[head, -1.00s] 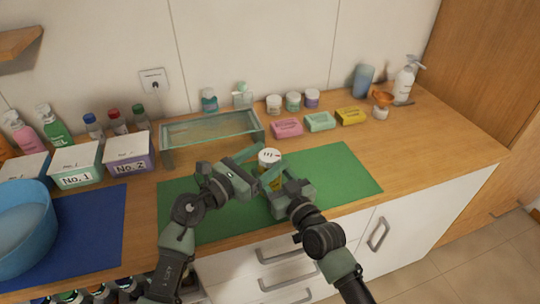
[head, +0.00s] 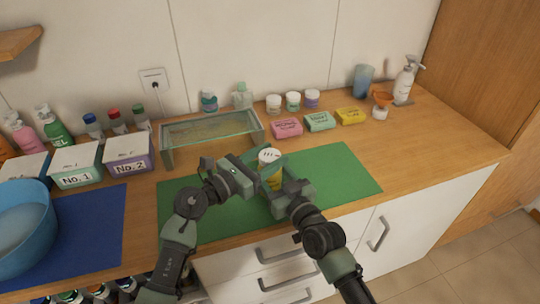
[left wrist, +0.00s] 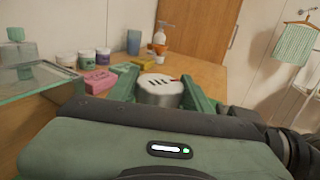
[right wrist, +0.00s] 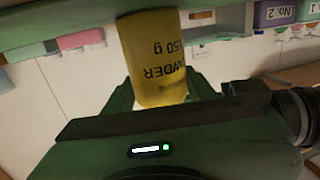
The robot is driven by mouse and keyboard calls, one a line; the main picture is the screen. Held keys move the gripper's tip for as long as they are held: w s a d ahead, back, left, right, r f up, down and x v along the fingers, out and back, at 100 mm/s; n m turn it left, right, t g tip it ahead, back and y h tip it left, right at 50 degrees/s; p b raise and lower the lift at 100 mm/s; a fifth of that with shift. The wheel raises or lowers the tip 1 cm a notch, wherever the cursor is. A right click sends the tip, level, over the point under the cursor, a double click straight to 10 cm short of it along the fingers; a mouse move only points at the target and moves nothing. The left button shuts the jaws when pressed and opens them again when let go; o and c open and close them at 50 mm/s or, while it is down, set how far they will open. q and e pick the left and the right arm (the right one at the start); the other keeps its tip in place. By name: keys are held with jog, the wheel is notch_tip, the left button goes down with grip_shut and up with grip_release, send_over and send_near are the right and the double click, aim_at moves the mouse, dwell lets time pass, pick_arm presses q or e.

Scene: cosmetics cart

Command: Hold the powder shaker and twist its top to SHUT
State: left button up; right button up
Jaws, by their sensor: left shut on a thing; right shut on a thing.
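The powder shaker has a yellow body (head: 273,181) and a pale silvery top (head: 269,156). It stands upright above the green mat. My left gripper (head: 259,166) is shut on the top; in the left wrist view its green fingers lie on both sides of the top (left wrist: 160,90). Dark slots and a small red mark show on the top; I cannot tell its setting. My right gripper (head: 279,186) is shut on the body, whose printed label (right wrist: 158,62) shows upside down in the right wrist view. The fingers hide part of the shaker.
The green mat (head: 340,172) lies under my grippers. A glass stand (head: 205,133) is behind left. Pink, mint and yellow boxes (head: 320,121) and small jars (head: 292,102) stand behind. A blue basin (head: 22,230) is far left.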

pick_arm(q)
jog(key=m+g+h, duration=0.1)
jog(key=m+g, duration=0.1)
jog(key=g, duration=0.1)
jog(key=m+g+h, duration=0.2)
jog(key=g, duration=0.1)
jog(key=shift+w+a+m+h, duration=0.1)
jog(key=shift+m+h, duration=0.2)
jog(key=m+g, duration=0.1)
jog(key=g, duration=0.1)
jog(key=m+g+h, duration=0.1)
jog(key=m+g, duration=0.1)
jog(key=g, duration=0.1)
jog(key=shift+m+g, duration=0.3)
jog(key=shift+f+m+g, duration=0.1)
jog(key=shift+m+g, duration=0.5)
jog(key=shift+g, duration=0.4)
jog(key=shift+m+g, duration=0.3)
jog(key=shift+g, duration=0.2)
jog(key=shift+s, duration=0.2)
jog(key=o, duration=1.4)
jog(key=shift+w+a, duration=0.2)
jog(key=shift+a, duration=1.05)
jog(key=shift+w+a, duration=0.15)
jog(key=shift+a, duration=1.05)
jog(key=shift+w+a, duration=0.2)
jog(key=shift+a, duration=1.05)
